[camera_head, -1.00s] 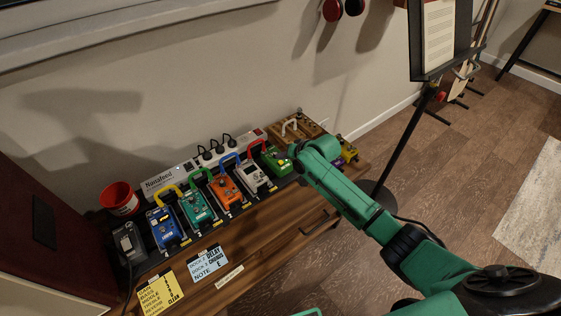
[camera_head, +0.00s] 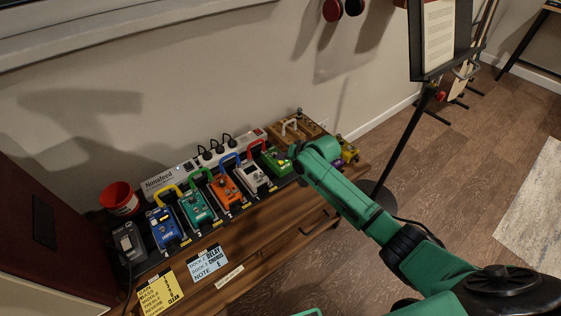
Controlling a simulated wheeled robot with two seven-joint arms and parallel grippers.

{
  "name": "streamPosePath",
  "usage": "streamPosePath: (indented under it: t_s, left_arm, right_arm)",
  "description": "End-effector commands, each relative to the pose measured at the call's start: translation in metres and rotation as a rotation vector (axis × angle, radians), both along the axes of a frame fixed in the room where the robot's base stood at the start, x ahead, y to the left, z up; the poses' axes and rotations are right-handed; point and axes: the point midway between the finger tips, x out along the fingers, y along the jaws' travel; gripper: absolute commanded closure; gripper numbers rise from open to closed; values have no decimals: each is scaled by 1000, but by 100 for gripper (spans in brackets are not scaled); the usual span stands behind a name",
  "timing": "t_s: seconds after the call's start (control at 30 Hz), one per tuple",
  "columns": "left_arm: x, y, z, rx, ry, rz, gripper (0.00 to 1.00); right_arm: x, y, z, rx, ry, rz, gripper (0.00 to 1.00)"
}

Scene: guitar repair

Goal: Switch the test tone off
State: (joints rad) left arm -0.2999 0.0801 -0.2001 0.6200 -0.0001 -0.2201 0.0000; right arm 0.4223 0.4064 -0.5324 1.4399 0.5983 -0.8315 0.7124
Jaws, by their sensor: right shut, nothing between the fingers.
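Several coloured pedals sit in a row on the wooden cabinet: blue (camera_head: 166,226), teal (camera_head: 197,207), orange (camera_head: 224,190), white (camera_head: 252,176) and green (camera_head: 276,160). I cannot tell which of these carries the test tone switch. My right gripper (camera_head: 294,151) is shut and empty, pointing down by the green pedal's right side. Its fingertips are small and partly hidden by my wrist; contact is unclear. My left gripper is not in view.
A white power strip (camera_head: 190,168) with black plugs runs behind the pedals. A red cup (camera_head: 120,199) stands at the left. Yellow (camera_head: 163,292) and blue (camera_head: 208,264) note cards lie at the front. A music stand (camera_head: 410,135) rises right of the cabinet.

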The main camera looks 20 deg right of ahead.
Motion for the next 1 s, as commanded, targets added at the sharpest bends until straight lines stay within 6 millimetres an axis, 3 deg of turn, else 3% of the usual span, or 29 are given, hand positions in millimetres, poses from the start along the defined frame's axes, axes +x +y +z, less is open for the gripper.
streamPosePath:
  t_s: [1.0]
  left_arm:
    - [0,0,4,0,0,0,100]
  right_arm:
    - [0,0,-6,1,1,0,100]
